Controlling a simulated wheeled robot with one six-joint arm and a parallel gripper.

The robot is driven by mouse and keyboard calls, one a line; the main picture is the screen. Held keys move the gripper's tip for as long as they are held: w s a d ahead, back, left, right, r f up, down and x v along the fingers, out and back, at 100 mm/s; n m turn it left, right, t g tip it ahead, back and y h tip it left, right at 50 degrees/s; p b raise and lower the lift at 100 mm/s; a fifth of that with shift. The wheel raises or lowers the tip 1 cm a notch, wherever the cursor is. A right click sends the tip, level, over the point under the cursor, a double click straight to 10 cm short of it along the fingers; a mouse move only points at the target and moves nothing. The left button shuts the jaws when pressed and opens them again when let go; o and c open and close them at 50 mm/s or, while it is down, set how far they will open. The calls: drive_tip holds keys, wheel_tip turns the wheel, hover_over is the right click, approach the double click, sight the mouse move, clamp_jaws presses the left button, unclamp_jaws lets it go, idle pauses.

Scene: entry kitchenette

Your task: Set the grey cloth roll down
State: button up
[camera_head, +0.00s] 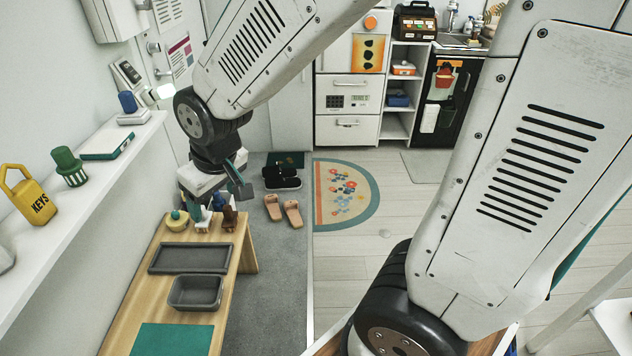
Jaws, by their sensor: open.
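My gripper (216,192) hangs at the far end of the wooden bench (128,291), its jaws open. One dark finger shows on its right side; the other is hard to make out. Small objects stand close under and beside it: a yellow pot with a green knob (177,220), a white and blue piece (201,216) and a brown piece (229,217). I cannot make out a grey cloth roll; it may be hidden behind the gripper or the arm. I see nothing held between the jaws.
On the bench lie a flat dark tray (190,258), a grey bin (196,291) and a green mat (172,340). A white wall shelf (100,165) runs along the left. Sandals (283,208) and a half-round rug (345,194) lie on the floor beyond.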

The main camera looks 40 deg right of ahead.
drive_tip(key=s+d+r+m+g, duration=0.1)
drive_tip(key=s+d+r, duration=0.5)
drive_tip(key=s, duration=0.4)
drive_tip(key=shift+s+d+r+m+h, duration=0.15)
drive_tip(key=shift+d+r+m+h, duration=0.2)
drive_tip(key=shift+r, duration=0.25)
drive_tip(key=shift+o, duration=0.5)
drive_tip(key=s+d+r+m+g, duration=0.1)
drive_tip(key=s+d+r, duration=0.1)
drive_tip(key=s, duration=0.7)
drive_tip(key=shift+d+r+g, duration=0.25)
drive_tip(key=shift+r+g, duration=0.05)
drive_tip(key=shift+r, duration=0.05)
